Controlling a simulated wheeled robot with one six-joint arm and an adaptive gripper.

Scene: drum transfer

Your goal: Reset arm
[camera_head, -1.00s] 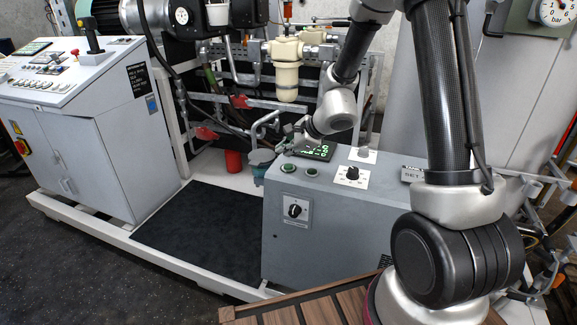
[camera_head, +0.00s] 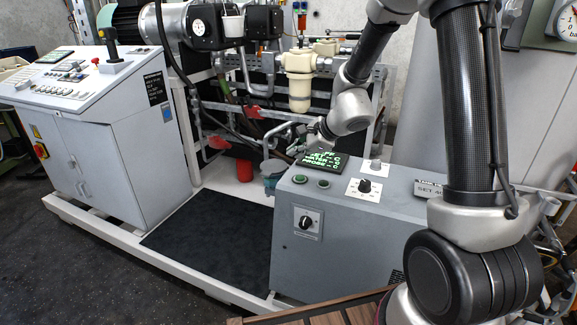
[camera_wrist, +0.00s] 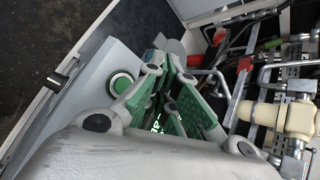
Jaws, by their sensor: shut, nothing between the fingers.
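My arm rises at the right of the head view and bends down behind the grey control box (camera_head: 345,235). My gripper (camera_wrist: 172,62) fills the middle of the wrist view, with green and grey fingers closed together and nothing between them. In the head view the gripper (camera_head: 292,140) is small and partly hidden by my wrist, just above and behind the box's far left corner. A green button also shows in the wrist view (camera_wrist: 122,84).
A white control cabinet (camera_head: 140,150) with a joystick stands at the left. Pipes, red-handled valves (camera_head: 218,142) and a cream filter housing (camera_head: 299,80) are behind the box. A red cylinder (camera_head: 244,170) stands on the white base. The black mat (camera_head: 205,235) is clear.

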